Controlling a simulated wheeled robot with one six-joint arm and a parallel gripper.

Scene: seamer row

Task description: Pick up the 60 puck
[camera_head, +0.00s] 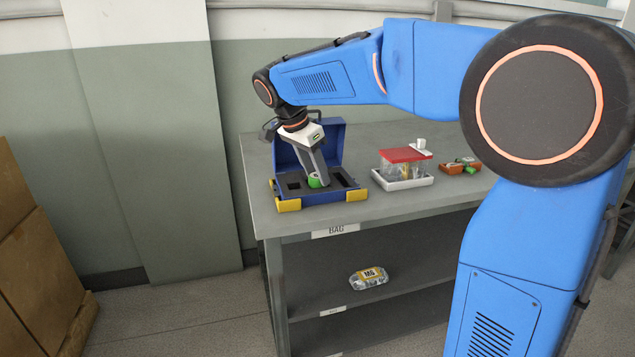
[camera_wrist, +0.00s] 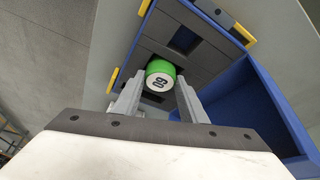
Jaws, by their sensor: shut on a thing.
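The 60 puck (camera_wrist: 159,76) is a green cylinder with a white top marked 60, seen upside down in the wrist view. My gripper (camera_wrist: 158,97) is shut on it, one finger on each side. In the head view the green puck (camera_head: 315,181) shows at the fingertips of my gripper (camera_head: 317,174), inside the open blue case (camera_head: 325,199). The case has a dark foam insert with square pockets and yellow latches. I cannot tell whether the puck is still seated in its pocket or slightly raised.
The case stands on a grey bench (camera_head: 408,137). To its right are a clear box with a red lid (camera_head: 405,155) and a small orange tray (camera_head: 460,166). A clear pack (camera_head: 368,277) lies on the shelf below. Cardboard boxes (camera_head: 35,265) stand at left.

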